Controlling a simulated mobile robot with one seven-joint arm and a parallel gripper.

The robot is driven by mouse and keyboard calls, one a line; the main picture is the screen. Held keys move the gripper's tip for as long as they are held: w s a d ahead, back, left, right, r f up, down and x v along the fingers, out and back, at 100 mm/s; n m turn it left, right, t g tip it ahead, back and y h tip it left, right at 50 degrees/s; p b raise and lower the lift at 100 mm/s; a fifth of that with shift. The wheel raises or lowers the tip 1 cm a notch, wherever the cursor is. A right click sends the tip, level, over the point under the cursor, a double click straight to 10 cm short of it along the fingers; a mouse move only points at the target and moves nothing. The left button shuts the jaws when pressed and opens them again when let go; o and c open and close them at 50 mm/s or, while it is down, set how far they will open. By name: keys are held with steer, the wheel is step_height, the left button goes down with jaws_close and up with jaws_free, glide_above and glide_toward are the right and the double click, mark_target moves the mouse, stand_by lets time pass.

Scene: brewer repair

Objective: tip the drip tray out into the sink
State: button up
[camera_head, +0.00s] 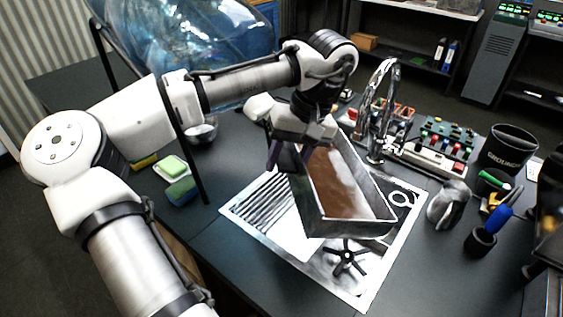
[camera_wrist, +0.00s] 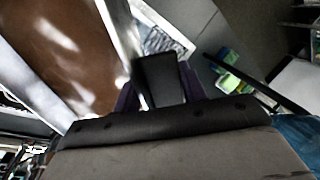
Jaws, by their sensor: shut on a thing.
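The drip tray (camera_head: 372,222) is a grey metal box with brown liquid (camera_head: 335,185) inside. It is held tilted above the sink (camera_head: 310,262), with its lower end toward the front right. My gripper (camera_head: 290,155) is shut on the tray's left wall near its back end. In the wrist view my gripper (camera_wrist: 160,85) shows at the tray wall, and the brown liquid (camera_wrist: 75,50) fills the upper left. The sink has a white and steel rim and a ribbed drainboard at left. The tray hides much of the basin. I cannot tell whether liquid is running out.
A chrome faucet (camera_head: 378,110) stands behind the tray. A dark GROUNDS cup (camera_head: 508,150), a metal pitcher (camera_head: 448,204) and a tool holder (camera_head: 481,242) stand at right. Sponges (camera_head: 173,168) lie at left. A black star-shaped knob (camera_head: 346,258) shows below the tray.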

mark_target(298, 153)
steer(key=shift+w+d+r+y+p, duration=0.15)
steer(key=shift+d+r+y+p, duration=0.35)
steer(key=shift+r+y, duration=0.2)
steer(key=shift+w+d+r+g+y+p, duration=0.1)
steer(key=shift+d+r+g+y+p, duration=0.3)
steer(key=shift+p, duration=0.55)
steer(key=shift+w+d+y+p, duration=0.1)
steer(key=shift+d+y+p, duration=0.2)
steer(key=shift+y+p, duration=0.35)
steer(key=shift+f, duration=0.1)
stand_by(0.7)
steer(key=shift+a+f+h+b, duration=0.3)
steer(key=shift+f+h+b, duration=0.25)
steer(key=shift+b, duration=0.35)
steer(key=shift+s+a+f+t+h+b, duration=0.3)
steer(key=shift+s+a+h+b, duration=0.1)
steer(key=shift+a+h+b, duration=0.35)
steer(key=f+h+b, duration=0.1)
steer(key=a+h+b, duration=0.1)
steer(key=b, duration=0.1)
steer(key=shift+s+a+f+t, duration=0.2)
steer(key=shift+f+t, duration=0.1)
steer(key=shift+f, duration=0.1)
steer(key=shift+s+a+f+t+h+b, duration=0.1)
steer(key=shift+a+f+t+h+b, duration=0.1)
steer(key=shift+f+h+b, duration=0.55)
steer(key=shift+s+a+f+t+h+b, duration=0.15)
steer(key=shift+f+h+b, duration=0.35)
steer(key=shift+f, duration=0.45)
